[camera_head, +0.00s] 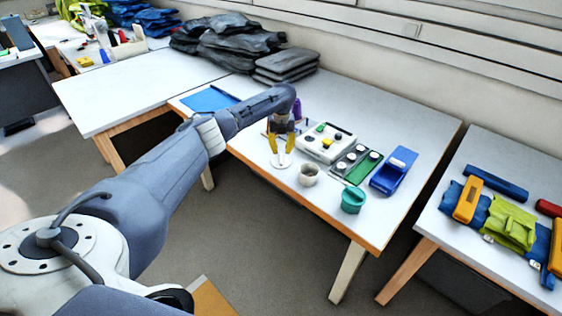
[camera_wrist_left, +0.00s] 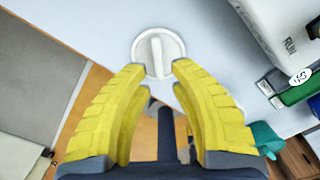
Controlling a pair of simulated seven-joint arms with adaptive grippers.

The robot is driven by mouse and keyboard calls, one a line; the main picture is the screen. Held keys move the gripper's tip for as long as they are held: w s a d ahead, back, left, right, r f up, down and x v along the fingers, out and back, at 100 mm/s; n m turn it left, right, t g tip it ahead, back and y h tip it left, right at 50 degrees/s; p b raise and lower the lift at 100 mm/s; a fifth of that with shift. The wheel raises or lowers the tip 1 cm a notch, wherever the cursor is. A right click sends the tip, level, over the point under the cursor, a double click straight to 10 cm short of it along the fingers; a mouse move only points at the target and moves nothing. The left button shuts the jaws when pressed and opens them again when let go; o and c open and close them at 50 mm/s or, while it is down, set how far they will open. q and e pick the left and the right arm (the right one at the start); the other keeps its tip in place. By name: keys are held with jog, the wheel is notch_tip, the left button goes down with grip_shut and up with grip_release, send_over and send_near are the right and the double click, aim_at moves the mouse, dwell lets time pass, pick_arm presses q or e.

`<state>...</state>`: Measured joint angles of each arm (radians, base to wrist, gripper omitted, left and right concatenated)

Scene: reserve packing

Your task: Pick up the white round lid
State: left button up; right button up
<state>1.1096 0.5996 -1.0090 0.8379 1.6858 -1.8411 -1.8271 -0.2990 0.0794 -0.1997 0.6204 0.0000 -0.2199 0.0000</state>
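The white round lid (camera_head: 281,162) lies flat on the white table (camera_head: 400,140), near its front edge. It also shows in the left wrist view (camera_wrist_left: 147,52), with a raised bar handle across its top. My left gripper (camera_head: 282,149) is pointing down over the lid. Its yellow fingers (camera_wrist_left: 159,67) are open and apart in the left wrist view, with the lid just beyond the tips and nothing between them. Whether the fingertips touch the lid's handle I cannot tell. My right gripper is not in view.
A small grey-white cup (camera_head: 308,177) stands right of the lid. A teal pot (camera_head: 353,200), a white box with buttons (camera_head: 316,146), a green tray (camera_head: 363,168) and a blue device (camera_head: 394,171) stand further right. A blue sheet (camera_head: 208,99) lies to the left.

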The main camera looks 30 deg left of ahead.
aim_at(281, 158)
pick_arm(q)
jog(key=shift+s+a+f, duration=0.1)
jog(key=shift+a+f, duration=0.05)
jog(key=shift+f, duration=2.6)
jog(key=shift+o, duration=0.4)
grip_shut()
